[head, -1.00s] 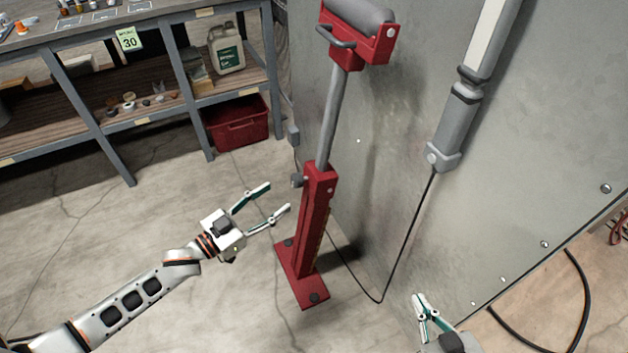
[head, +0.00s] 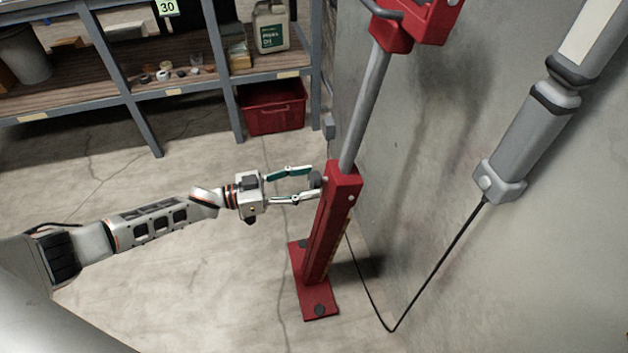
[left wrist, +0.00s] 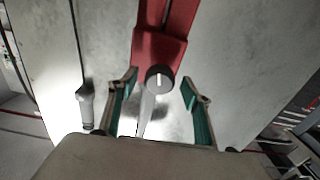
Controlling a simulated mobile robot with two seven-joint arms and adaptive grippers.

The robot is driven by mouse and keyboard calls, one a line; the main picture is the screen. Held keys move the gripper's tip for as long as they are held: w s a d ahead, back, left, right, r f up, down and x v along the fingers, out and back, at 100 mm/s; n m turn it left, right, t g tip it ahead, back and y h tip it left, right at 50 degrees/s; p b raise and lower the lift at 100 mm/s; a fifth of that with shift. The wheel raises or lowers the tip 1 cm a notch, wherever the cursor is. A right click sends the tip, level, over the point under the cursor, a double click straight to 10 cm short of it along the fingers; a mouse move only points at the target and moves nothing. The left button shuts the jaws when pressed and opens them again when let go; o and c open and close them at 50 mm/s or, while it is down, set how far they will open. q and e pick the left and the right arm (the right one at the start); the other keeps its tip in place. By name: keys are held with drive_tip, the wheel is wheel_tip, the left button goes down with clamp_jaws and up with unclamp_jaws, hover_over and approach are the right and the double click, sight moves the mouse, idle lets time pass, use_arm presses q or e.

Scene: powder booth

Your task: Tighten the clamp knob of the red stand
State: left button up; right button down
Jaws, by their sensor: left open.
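The red stand (head: 335,225) stands upright on the floor near the grey wall, with a grey post and a red roller head at the top. Its dark round clamp knob (head: 316,180) sticks out on the left side of the red column's top. My left gripper (head: 311,183) is open at the knob, its fingertips on either side of it in the head view. In the left wrist view the knob (left wrist: 159,78) shows a white line running up and down and sits between the open fingers, slightly beyond their tips. I cannot tell whether they touch it. My right gripper is out of view.
The grey panel wall (head: 440,150) is close to the stand's right, with a grey cylindrical device (head: 535,125) and its hanging black cable (head: 440,270). A shelf unit (head: 130,90) and a red bin (head: 273,108) stand behind.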

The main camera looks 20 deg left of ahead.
use_arm(q)
drive_tip(key=shift+x, duration=1.05)
drive_tip(key=c, duration=1.1)
drive_tip(key=shift+c, duration=0.2)
